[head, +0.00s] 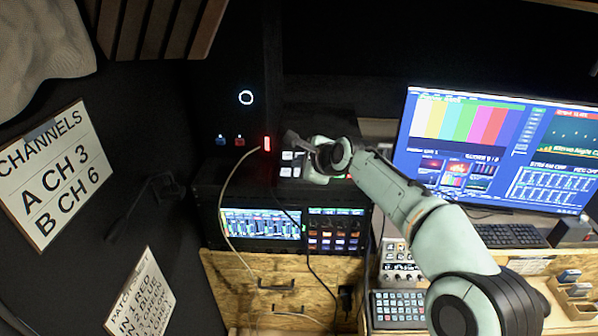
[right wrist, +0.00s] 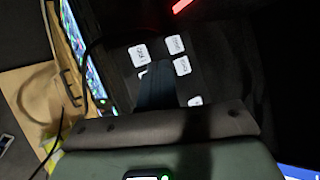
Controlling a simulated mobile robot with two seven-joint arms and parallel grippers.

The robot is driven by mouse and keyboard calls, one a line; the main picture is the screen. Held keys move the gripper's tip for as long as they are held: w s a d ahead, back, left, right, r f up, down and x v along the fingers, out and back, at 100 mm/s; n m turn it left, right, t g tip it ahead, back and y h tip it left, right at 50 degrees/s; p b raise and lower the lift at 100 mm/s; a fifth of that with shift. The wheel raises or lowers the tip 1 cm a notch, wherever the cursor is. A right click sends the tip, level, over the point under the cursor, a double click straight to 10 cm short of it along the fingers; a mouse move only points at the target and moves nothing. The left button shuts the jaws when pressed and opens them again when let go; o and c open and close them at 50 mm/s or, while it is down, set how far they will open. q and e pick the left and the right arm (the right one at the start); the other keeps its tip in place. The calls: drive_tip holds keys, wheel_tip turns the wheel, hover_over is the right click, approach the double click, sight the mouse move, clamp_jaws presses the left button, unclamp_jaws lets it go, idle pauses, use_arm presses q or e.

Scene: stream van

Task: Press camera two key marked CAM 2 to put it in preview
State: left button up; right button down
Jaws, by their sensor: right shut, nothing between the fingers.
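A dark switcher panel with several white keys stands on top of the rack; one white key (head: 287,155) shows left of my right gripper in the head view. In the right wrist view there are white keys at the upper left (right wrist: 139,55), upper right (right wrist: 174,44) and just below that (right wrist: 182,65). Their print is too small and turned to read surely, so I cannot tell which is CAM 2. My right gripper (head: 291,138) is shut and empty over the panel. Its dark fingers (right wrist: 156,75) partly cover another key in the wrist view; contact cannot be told. My left gripper is not in view.
Below the panel is a rack unit with a lit screen (head: 260,224) and button grid (head: 334,232). Cables hang in front of it. A large monitor (head: 500,150) stands at the right, with a keypad (head: 398,308) below. A red light (head: 267,143) glows left of the gripper.

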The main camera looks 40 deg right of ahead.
drive_tip(key=shift+f, duration=0.15)
idle(0.7)
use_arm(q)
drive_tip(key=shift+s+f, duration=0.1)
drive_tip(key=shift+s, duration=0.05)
use_arm(e)
drive_tip(key=shift+d+f, duration=0.1)
drive_tip(key=shift+f, duration=0.2)
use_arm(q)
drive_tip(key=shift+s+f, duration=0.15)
use_arm(e)
drive_tip(key=shift+w+f, duration=0.15)
drive_tip(key=shift+f, duration=0.25)
idle(0.3)
drive_tip(key=shift+r, duration=0.1)
drive_tip(key=shift+r+p, duration=0.3)
drive_tip(key=shift+r, duration=0.45)
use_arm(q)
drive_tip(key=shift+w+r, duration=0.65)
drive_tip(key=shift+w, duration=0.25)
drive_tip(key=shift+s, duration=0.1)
use_arm(e)
drive_tip(key=shift+s, duration=0.2)
